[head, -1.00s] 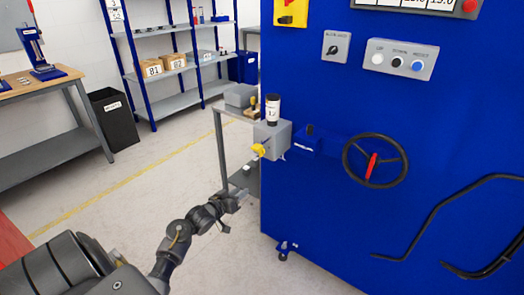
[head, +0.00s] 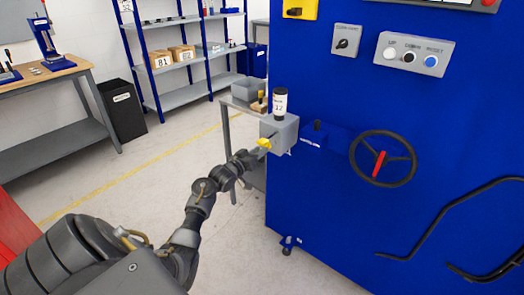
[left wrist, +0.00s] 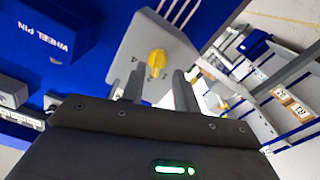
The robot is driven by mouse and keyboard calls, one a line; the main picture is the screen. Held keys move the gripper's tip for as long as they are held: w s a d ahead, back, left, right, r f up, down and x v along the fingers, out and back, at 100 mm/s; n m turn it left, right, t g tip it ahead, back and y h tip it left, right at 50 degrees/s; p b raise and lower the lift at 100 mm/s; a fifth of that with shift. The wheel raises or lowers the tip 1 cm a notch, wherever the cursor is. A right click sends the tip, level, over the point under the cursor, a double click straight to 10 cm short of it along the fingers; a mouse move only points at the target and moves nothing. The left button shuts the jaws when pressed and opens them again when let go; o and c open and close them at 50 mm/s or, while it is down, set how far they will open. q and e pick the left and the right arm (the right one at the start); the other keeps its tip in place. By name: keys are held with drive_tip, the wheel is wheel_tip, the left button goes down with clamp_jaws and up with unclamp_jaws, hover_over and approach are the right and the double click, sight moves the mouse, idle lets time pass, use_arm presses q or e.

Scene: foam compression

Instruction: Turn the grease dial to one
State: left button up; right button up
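The grease dial is a yellow knob (head: 264,143) on the front of a grey box (head: 284,131) fixed to the left side of the blue machine. A black-capped container with a white label (head: 280,104) stands on the box. My left gripper (head: 254,154) is just short of the knob in the head view. In the left wrist view its two fingers (left wrist: 155,84) are apart and empty, with the yellow knob (left wrist: 157,62) showing just beyond and between the tips. I cannot tell whether either finger touches it. The dial's markings are not readable. My right gripper is not in view.
The blue machine (head: 330,220) fills the right, with a black handwheel (head: 383,158) with a red handle and a button panel (head: 412,54). A blue WHEEL PIN block (left wrist: 50,38) sits beside the box. A small grey table (head: 238,104) stands behind.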

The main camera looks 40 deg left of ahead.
use_arm(q)
drive_tip(key=shift+w+f, duration=0.15)
drive_tip(key=shift+w, duration=0.8)
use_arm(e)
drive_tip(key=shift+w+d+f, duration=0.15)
use_arm(q)
drive_tip(key=shift+c, duration=0.2)
clamp_jaws()
